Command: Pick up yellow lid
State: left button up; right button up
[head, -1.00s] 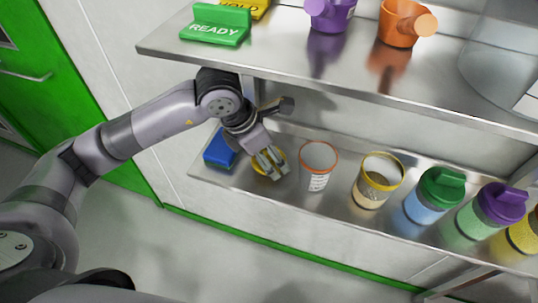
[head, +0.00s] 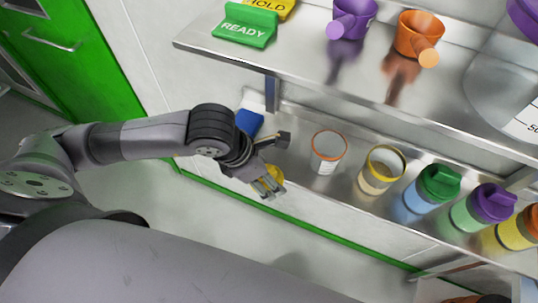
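The yellow lid (head: 275,173) shows as a small yellow patch behind and beside the fingers of my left gripper (head: 268,188). The fingers hide most of it. My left gripper points down toward the front edge of the lower steel shelf (head: 292,168), and its fingers look closed on the lid. The lid appears at or just in front of the shelf edge, away from the row of containers. My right gripper is not in view.
On the lower shelf are a blue block (head: 248,122), an orange-rimmed cup (head: 328,152), a yellow-rimmed open jar (head: 381,169), a green-lidded jar (head: 432,190) and a purple-lidded jar (head: 484,208). The upper shelf (head: 300,58) overhangs them, bearing a green READY sign (head: 245,27) and scoops.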

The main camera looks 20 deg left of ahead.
pick_arm(q)
jog(key=p, duration=0.1)
jog(key=s+p, duration=0.1)
jog(key=shift+s+a+r+p, duration=0.1)
jog(key=shift+s+r+p, duration=0.2)
jog(key=shift+r, duration=0.1)
jog(key=s, duration=0.2)
jog(key=s+p, duration=0.2)
jog(key=s, duration=0.1)
jog(key=shift+s+f, duration=0.3)
jog(key=shift+f, duration=0.05)
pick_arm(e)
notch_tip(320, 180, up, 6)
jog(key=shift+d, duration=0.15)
